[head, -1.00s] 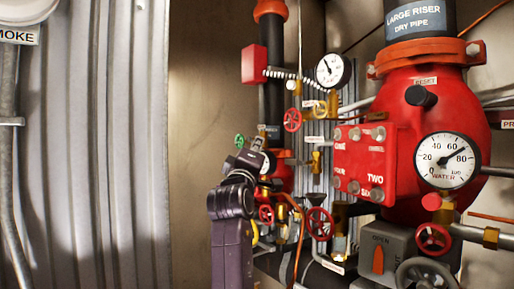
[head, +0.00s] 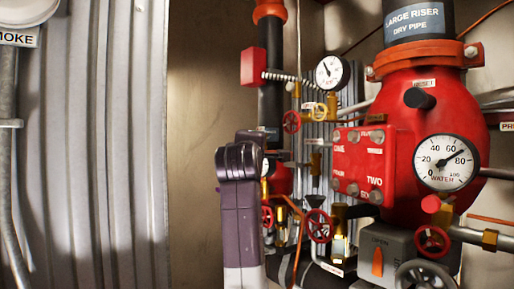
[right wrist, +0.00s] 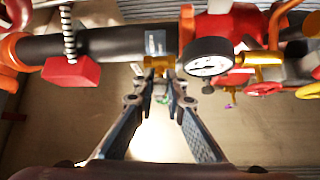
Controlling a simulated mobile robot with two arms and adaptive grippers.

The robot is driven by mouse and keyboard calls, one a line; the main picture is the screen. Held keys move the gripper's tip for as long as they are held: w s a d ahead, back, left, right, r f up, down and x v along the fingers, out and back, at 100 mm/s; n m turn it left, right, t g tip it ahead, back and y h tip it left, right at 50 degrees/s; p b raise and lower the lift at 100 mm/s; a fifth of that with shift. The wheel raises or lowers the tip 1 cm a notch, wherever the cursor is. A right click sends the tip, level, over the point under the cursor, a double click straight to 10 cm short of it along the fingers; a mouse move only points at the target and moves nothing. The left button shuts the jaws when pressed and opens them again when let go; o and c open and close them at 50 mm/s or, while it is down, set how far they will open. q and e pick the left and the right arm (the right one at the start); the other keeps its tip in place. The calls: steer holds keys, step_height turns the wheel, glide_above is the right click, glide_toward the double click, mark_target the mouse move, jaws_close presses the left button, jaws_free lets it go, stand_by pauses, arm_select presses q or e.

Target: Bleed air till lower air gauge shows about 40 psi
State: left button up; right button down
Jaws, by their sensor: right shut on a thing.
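My right arm rises from below in the head view, and its gripper is hidden behind my wrist there. In the right wrist view my right gripper (right wrist: 162,84) has its fingertips close together on a small green valve handle (right wrist: 162,99), partly hidden between the fingers, below a brass fitting (right wrist: 159,63). A round gauge (right wrist: 209,60) sits just right of the fingertips; its dial is seen at a slant and I cannot read it. In the head view a small gauge (head: 265,166) is mostly covered by my arm. An upper gauge (head: 329,73) shows above it. My left gripper is not in view.
The large red dry pipe valve (head: 400,110) stands at right with a water gauge (head: 447,162), its needle pointing up and right. Red handwheels (head: 318,226) and thin pipes crowd the middle. The corrugated wall (head: 90,150) at left is clear.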

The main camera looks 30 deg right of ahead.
steer(key=shift+r+n+g+y, duration=0.3)
steer(key=shift+n+g+y, duration=0.2)
steer(key=shift+n, duration=0.3)
steer(key=c, duration=2)
jaws_free()
steer(key=shift+o, duration=0.2)
steer(key=v, duration=1.2)
